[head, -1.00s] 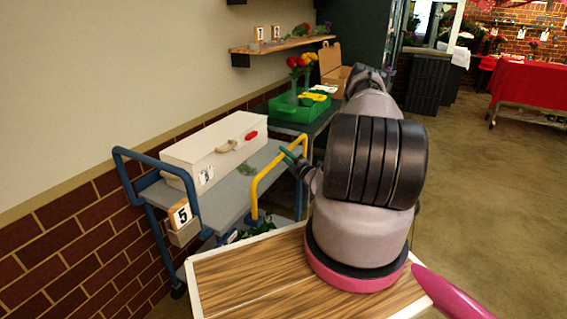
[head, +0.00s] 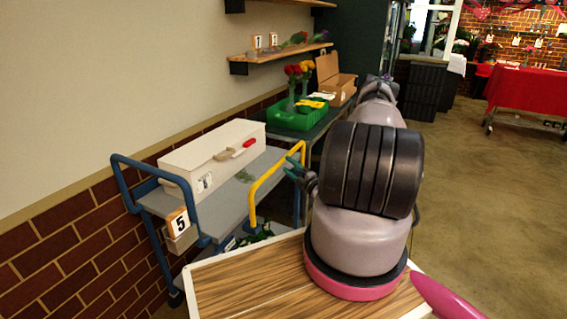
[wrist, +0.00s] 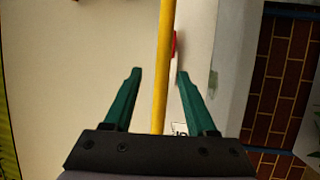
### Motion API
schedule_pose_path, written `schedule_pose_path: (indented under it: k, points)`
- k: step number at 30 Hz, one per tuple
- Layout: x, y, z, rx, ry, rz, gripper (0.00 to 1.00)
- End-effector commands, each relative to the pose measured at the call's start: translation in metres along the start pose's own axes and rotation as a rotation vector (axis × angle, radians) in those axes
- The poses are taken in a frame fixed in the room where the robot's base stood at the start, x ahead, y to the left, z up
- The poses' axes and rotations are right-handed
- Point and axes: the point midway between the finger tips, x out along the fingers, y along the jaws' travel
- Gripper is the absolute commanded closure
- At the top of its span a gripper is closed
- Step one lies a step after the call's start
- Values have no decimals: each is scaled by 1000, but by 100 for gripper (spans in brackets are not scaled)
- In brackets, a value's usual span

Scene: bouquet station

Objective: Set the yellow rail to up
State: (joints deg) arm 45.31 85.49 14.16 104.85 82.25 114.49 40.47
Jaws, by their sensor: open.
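The yellow rail (head: 270,180) is a bent tube at the near right end of the blue and grey trolley (head: 228,205). Its near post stands roughly upright and its top bar runs back to the right. My gripper (head: 292,167) is open at the far part of the rail, with dark green fingers. In the wrist view the rail (wrist: 163,60) runs lengthwise between the two spread fingers of my gripper (wrist: 160,73), with gaps on both sides. I cannot tell how deep it sits between them. My arm hides the area right of the gripper.
A white box (head: 212,155) with a red-handled tool stands on the trolley. A blue handle (head: 125,180) and number 5 sign (head: 180,222) are at its left end. Beyond are a green crate (head: 297,117) and a cardboard box (head: 335,85). The floor at right is clear.

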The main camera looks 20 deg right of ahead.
Motion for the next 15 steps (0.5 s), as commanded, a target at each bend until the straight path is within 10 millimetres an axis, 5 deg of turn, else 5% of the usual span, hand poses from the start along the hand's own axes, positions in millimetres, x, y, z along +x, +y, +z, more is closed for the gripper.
schedule_pose_path:
  k: [6, 15]
  points:
    - [-42, 0, 1, 2, -3, -1, 43]
    - [-58, 0, 0, 0, 0, 1, 43]
